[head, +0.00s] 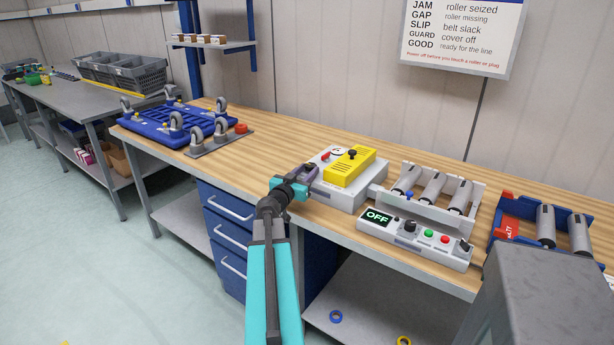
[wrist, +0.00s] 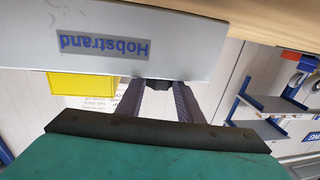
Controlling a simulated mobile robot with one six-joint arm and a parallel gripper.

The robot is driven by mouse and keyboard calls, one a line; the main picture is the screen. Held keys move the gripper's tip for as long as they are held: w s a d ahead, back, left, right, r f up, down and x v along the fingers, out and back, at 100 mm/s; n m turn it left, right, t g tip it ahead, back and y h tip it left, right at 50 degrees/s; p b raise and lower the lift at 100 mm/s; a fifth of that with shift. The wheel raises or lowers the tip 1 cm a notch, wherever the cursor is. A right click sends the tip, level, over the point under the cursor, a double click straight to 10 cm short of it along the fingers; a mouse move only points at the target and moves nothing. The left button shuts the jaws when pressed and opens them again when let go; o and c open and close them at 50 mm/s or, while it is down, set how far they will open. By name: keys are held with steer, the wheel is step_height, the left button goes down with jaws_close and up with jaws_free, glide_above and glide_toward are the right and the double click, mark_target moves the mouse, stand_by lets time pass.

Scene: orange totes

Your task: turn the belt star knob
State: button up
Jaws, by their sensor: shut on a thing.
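The grey-white belt unit (head: 340,195) stands on the wooden bench, with a yellow cover (head: 352,168) on top. A black knob (head: 352,153) sits on that cover, and a red lever (head: 325,157) is beside it. In the wrist view, which is upside down, the unit's labelled side (wrist: 180,45) fills the top. A small dark knob (wrist: 165,84) shows at the unit's edge, mostly hidden between my fingers; its star shape cannot be made out. My gripper (wrist: 158,90) is shut on it. In the head view my gripper (head: 309,172) is at the unit's left side.
A control box (head: 415,240) reading OFF stands at the bench's front edge, with a roller rack (head: 430,207) behind it. A blue tray with rollers (head: 540,230) is at right. An upturned blue dolly (head: 180,122) lies at left. The bench between dolly and unit is clear.

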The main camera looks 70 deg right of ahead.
steer(key=shift+w+d+f+m+g+y+b, duration=0.2)
steer(key=shift+m+g+b, duration=0.4)
steer(key=shift+b, duration=0.85)
steer(key=shift+w+a+r+m+g+y+b, duration=0.1)
steer(key=shift+w+m+g+b, duration=0.2)
steer(key=shift+g+b, duration=0.8)
steer(key=m+g+b, duration=0.1)
steer(key=b, duration=0.1)
steer(key=g+y+b, duration=0.1)
steer(key=b, duration=0.1)
steer(key=m+g+b, duration=0.1)
steer(key=b, duration=0.2)
steer(key=shift+w+d+m+y, duration=0.25)
steer(key=shift+w+m+y, duration=0.05)
steer(key=shift+g+b, duration=0.4)
steer(key=m+g+b, duration=0.1)
steer(key=m+g+y+b, duration=0.1)
steer(key=shift+w+d+y+b, duration=0.15)
steer(key=shift+d+y+b, duration=0.05)
steer(key=shift+y+b, duration=0.1)
steer(key=shift+m+g+y+b, duration=0.3)
steer(key=shift+g+b, duration=0.1)
steer(key=shift+b, duration=0.05)
steer(key=shift+r+m+g+y+b, duration=0.2)
steer(key=shift+m+g+y+b, duration=0.2)
steer(key=shift+g, duration=0.1)
steer(key=o, duration=1.1)
steer(key=shift+c, duration=0.2)
steer(key=shift+f, duration=0.1)
